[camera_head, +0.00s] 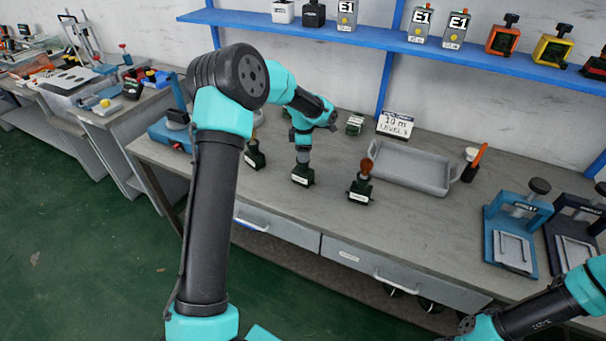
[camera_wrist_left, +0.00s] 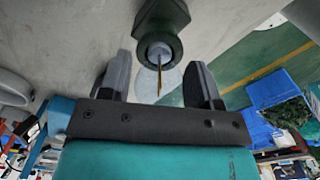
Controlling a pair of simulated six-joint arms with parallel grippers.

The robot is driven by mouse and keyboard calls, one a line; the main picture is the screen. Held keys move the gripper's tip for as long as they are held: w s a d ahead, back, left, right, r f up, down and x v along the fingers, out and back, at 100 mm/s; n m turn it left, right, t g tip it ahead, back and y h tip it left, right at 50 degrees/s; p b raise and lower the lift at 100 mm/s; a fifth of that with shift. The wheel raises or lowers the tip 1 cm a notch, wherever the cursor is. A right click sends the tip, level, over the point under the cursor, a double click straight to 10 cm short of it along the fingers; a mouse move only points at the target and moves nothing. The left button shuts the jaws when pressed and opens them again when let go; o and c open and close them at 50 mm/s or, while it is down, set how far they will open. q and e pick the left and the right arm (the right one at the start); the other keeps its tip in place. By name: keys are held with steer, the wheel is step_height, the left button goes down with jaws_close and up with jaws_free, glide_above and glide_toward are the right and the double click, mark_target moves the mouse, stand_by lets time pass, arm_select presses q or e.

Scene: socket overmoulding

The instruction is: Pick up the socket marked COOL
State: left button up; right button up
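Several dark green sockets with white labels stand on the grey bench in the head view: a left one (camera_head: 254,159), a middle one (camera_head: 303,176) and a right one (camera_head: 360,192) with a brown top. The label words are too small to read, so I cannot tell which is COOL. My left gripper (camera_head: 302,155) points down right over the middle socket. In the left wrist view its two fingers (camera_wrist_left: 160,82) are apart. A dark green socket (camera_wrist_left: 162,18) with a pale neck and thin pin lies just beyond and between them. My right gripper is out of view.
A grey tray (camera_head: 408,188) lies right of the sockets, with a sign (camera_head: 396,125) behind it. A black cup (camera_head: 470,168) and a blue press (camera_head: 512,235) stand further right. A blue shelf (camera_head: 385,38) with devices runs along the wall. The bench front is clear.

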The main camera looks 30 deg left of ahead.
arm_select(q)
steer(key=c, duration=0.9)
steer(key=shift+r, duration=0.1)
steer(key=shift+c, duration=0.2)
steer(key=shift+r, duration=1.85)
steer(key=s+d+r, duration=0.1)
steer(key=s+d, duration=0.7)
steer(key=s, duration=0.5)
steer(key=shift+s+d, duration=0.2)
steer(key=shift+s, duration=0.15)
steer(key=shift+r, duration=0.1)
